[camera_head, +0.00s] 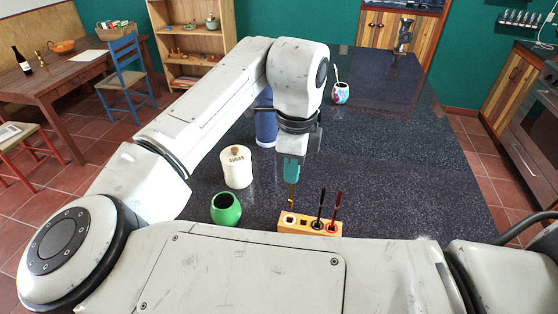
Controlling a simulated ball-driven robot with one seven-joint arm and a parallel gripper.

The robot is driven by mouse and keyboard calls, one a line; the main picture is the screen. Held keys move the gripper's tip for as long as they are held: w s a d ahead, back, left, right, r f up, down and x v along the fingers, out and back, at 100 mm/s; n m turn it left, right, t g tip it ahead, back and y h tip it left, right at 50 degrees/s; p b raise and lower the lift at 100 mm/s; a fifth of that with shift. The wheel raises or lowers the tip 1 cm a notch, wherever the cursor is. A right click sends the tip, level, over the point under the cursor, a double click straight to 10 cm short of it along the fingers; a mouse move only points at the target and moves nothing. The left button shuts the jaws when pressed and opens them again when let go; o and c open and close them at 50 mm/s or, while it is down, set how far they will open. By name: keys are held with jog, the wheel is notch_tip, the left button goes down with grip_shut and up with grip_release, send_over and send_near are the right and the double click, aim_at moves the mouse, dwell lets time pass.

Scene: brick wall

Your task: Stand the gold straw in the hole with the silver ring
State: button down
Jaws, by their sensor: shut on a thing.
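My gripper (291,178), with teal fingers, is shut on the gold straw (291,199) and points down above the wooden block. The straw hangs upright, its lower end over the block's left end. A pale ring (290,218), which looks like the silver ring, surrounds the leftmost hole right below the straw. I cannot tell whether the straw's tip is above the hole or in it. The wooden block (305,231) stands near my body, its lower edge partly hidden by my arm. A black straw (321,205) and a red straw (336,206) stand in holes at its right.
A green cup (226,209) and a white sugar jar (237,168) stand left of the block. A blue container (265,125) is partly behind my arm. A colourful cup (340,94) with a straw is farther back. The dark counter (420,170) is clear at right.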

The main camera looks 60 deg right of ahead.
aim_at(291, 199)
jog(key=shift+s+f+b, duration=0.15)
jog(key=shift+f+b, duration=0.15)
jog(key=shift+f, duration=0.05)
jog(key=shift+f+b, duration=0.55)
jog(key=shift+f, duration=0.1)
jog(key=shift+f+b, duration=1)
jog(key=shift+f, duration=0.1)
jog(key=shift+p, duration=0.6)
jog(key=shift+f, duration=0.2)
dwell(0.5)
jog(key=shift+f+b, duration=1.65)
jog(key=shift+f, duration=0.7)
